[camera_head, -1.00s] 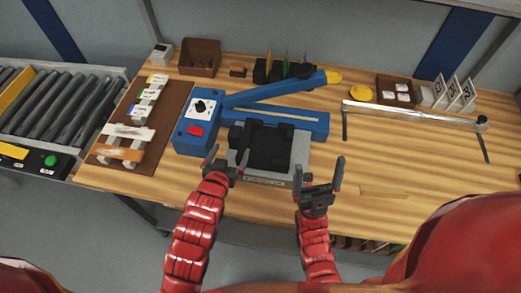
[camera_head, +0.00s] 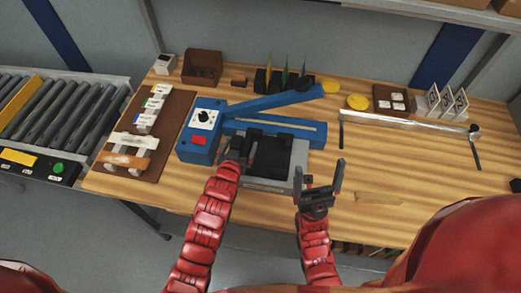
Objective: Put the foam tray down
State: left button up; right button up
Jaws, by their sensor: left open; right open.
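The foam tray (camera_head: 299,160), grey with a dark black middle, rests on the wooden bench in front of the blue machine. My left gripper (camera_head: 241,149) is open at the tray's left side and covers part of that edge; I cannot tell whether it touches. My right gripper (camera_head: 320,186) is open and empty, in front of the tray's right front corner and apart from it, fingers pointing up in the picture.
The blue machine (camera_head: 206,130) with its raised lever arm stands close behind the tray. A brown board (camera_head: 172,112) with pale parts lies left. A silver bar frame (camera_head: 405,123) stands right. The bench (camera_head: 400,170) right of the tray is mostly clear.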

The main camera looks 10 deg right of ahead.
pick_arm(q)
jog(key=c, duration=1.3)
jog(key=shift+c, duration=0.2)
jog(key=shift+r, duration=0.15)
